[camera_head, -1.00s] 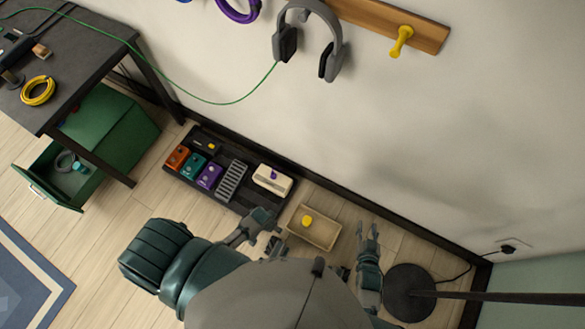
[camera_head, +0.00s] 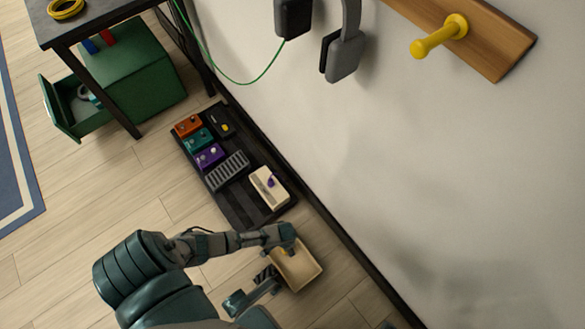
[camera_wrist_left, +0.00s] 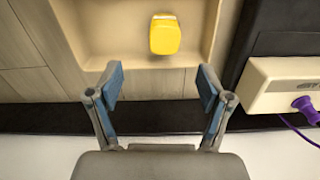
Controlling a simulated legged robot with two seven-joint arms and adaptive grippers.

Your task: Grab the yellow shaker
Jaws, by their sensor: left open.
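The yellow shaker (camera_wrist_left: 165,34) lies in a shallow beige tray (camera_wrist_left: 95,40), seen in the left wrist view. My left gripper (camera_wrist_left: 161,84) is open and empty, and the shaker shows beyond its fingertips, roughly in line with the gap. In the head view, my left gripper (camera_head: 283,237) reaches over the upper-left edge of the tray (camera_head: 312,278). It covers most of the shaker there, with only a small yellow patch at its tip. What looks like my right gripper (camera_head: 262,285) is at the tray's lower left; its fingers are unclear.
A black pedalboard (camera_head: 238,208) with several coloured pedals lies beside the tray. The wall (camera_head: 400,190) with dark skirting runs along the right. The wooden floor (camera_head: 110,215) is clear at left.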

